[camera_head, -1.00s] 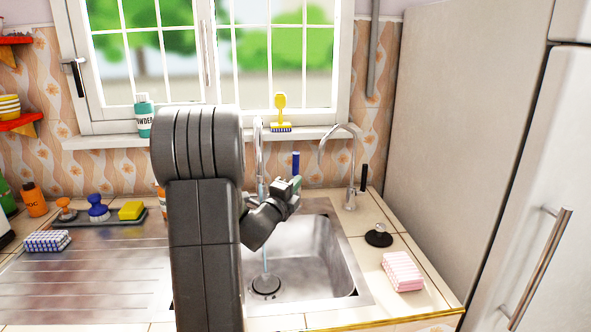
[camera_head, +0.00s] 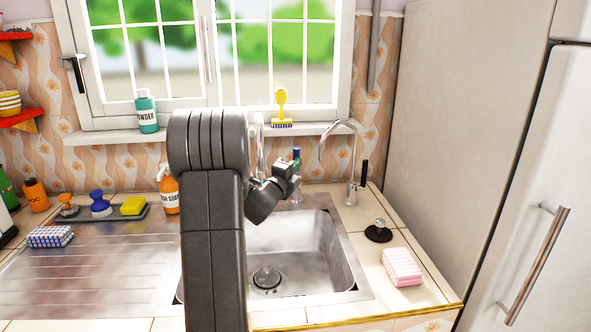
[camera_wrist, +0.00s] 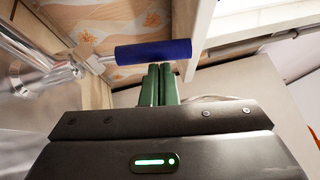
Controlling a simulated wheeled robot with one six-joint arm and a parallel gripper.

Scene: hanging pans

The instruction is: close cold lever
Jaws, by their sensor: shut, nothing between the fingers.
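The cold lever has a blue handle (camera_head: 296,153) and stands at the back of the sink, behind and right of my arm. In the wrist view the blue handle (camera_wrist: 153,51) lies crosswise just beyond my fingertips. My gripper (camera_head: 297,165) is beside the lever, and its green fingers (camera_wrist: 160,68) are shut with nothing between them. The fingertips look very close to or touching the handle; I cannot tell which. The main faucet spout (camera_head: 259,145) is partly hidden by my arm. No water stream shows over the drain (camera_head: 266,278).
A second thin curved faucet (camera_head: 350,165) with a black handle stands to the right. The metal sink (camera_head: 310,235) is empty. A black plug (camera_head: 378,234) and a pink sponge (camera_head: 402,266) lie on the right counter. A soap bottle (camera_head: 169,192) stands left of my arm.

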